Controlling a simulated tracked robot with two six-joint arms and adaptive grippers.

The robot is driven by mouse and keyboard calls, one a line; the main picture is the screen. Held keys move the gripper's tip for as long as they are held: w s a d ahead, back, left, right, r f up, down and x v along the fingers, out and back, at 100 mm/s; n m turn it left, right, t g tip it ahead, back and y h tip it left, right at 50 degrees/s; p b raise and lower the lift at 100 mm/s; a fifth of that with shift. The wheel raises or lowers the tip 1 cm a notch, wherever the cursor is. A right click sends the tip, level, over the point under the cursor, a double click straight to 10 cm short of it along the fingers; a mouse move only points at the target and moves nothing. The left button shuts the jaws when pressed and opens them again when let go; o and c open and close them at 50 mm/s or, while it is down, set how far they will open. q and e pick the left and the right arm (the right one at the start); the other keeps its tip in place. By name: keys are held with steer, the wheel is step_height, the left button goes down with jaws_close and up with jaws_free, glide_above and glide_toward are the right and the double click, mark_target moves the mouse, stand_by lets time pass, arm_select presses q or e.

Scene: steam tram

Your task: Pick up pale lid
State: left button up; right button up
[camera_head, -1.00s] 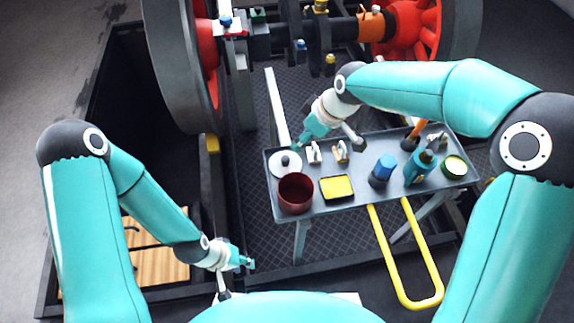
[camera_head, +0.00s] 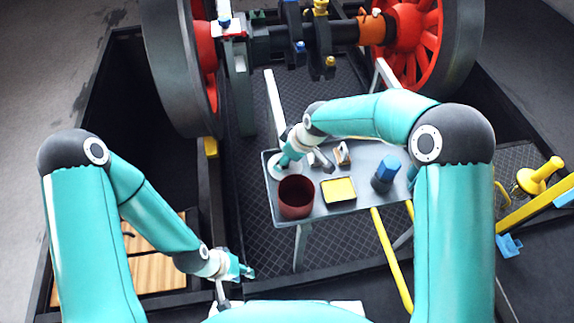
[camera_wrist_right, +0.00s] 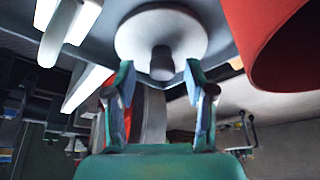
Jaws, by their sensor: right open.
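The pale lid (camera_wrist_right: 188,33) is a round, whitish disc with a grey knob (camera_wrist_right: 162,62) in the right wrist view. In the head view its edge (camera_head: 273,171) shows at the table's left end, mostly hidden by my right gripper (camera_head: 284,164). In the right wrist view my right gripper (camera_wrist_right: 160,76) is open, its two fingertips on either side of the knob. I cannot tell whether they touch it. My left gripper (camera_head: 246,271) hangs low, away from the table; its finger gap is too small to judge.
A dark red pot (camera_head: 296,197) stands close to the lid, also large in the right wrist view (camera_wrist_right: 275,40). A yellow-filled tray (camera_head: 339,190), a blue-topped container (camera_head: 385,170) and small pale-and-wooden blocks (camera_head: 343,153) share the grey table (camera_head: 352,208). Large red wheels stand behind.

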steer(key=shift+w+a+f, duration=0.15)
steer(key=shift+f, duration=0.3)
jaws_close()
